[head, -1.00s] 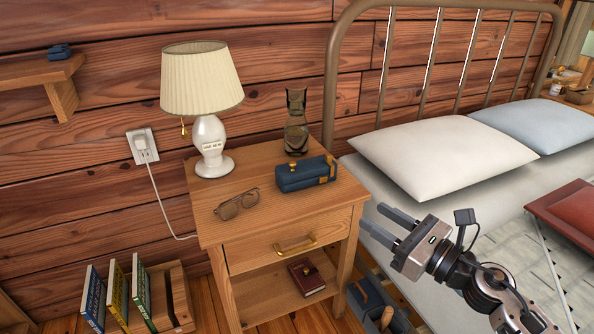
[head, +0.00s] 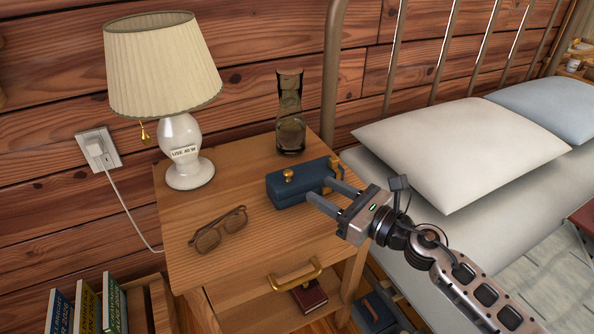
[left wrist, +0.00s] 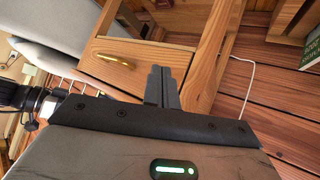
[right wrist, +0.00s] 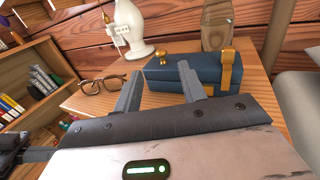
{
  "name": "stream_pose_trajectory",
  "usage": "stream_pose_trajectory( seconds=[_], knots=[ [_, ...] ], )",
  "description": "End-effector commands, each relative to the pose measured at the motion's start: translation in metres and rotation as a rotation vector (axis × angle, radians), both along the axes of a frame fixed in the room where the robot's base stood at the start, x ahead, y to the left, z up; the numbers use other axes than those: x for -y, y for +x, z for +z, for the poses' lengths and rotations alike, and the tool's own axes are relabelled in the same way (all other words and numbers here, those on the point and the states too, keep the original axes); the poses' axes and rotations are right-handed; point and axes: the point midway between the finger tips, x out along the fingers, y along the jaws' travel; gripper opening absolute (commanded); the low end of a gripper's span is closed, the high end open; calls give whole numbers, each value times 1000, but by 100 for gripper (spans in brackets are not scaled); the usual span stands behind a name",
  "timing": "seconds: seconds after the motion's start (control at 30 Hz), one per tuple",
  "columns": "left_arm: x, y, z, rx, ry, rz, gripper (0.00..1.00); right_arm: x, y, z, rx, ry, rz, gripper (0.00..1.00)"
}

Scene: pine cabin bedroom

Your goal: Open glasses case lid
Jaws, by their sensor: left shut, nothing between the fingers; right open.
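The glasses case (head: 290,186) is a dark blue box with a brass knob on top and a brass clasp at its right side. It lies on the nightstand top (head: 190,270) with its lid closed. My right gripper (head: 328,196) is open and empty, its fingers reaching toward the front right side of the case. In the right wrist view the case (right wrist: 165,77) is just beyond the fingertips; I cannot tell if they touch. The clasp (right wrist: 227,70) shows right of the fingers there. My left gripper (left wrist: 160,72) is shut and empty, in front of the nightstand drawer.
Folded glasses (head: 218,232) lie at the nightstand's front left. A lamp (head: 183,140) stands behind them and a glass carafe (head: 290,120) behind the case. The bed with a white pillow (head: 460,150) is at the right. A drawer with a brass handle (head: 295,275) is below.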

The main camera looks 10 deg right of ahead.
Motion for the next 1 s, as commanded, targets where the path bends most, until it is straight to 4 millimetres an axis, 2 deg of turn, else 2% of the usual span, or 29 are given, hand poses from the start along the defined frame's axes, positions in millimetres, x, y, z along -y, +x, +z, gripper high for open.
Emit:
stream_pose_trajectory(
  seconds=[0.03, 0.2, 0.4, 0.8, 0.83, 0.97, 1.0],
  knots=[
    [-1, 0, 3, 3, -1, 3, 0, -8, 10, 2, 3, 3, -1, 41],
    [-1, 0, 5, 10, -1, 5, 0, -31, 35, 1, 2, 2, -1, 41],
    [-1, 0, 4, 10, -1, 5, 0, -47, 54, 0, 0, 1, -1, 41],
    [-1, -1, 3, 5, 0, 3, 0, -53, 60, 0, 0, 0, 0, 41],
    [-1, -1, 2, 5, 0, 3, 0, -53, 60, 0, 0, 0, 0, 38],
    [-1, -1, 2, 5, 0, 3, 0, -52, 60, 0, 0, 0, 0, 2],
    [-1, -1, 3, 5, 0, 3, 0, -52, 60, 0, 0, 0, 0, 0]
  ],
)
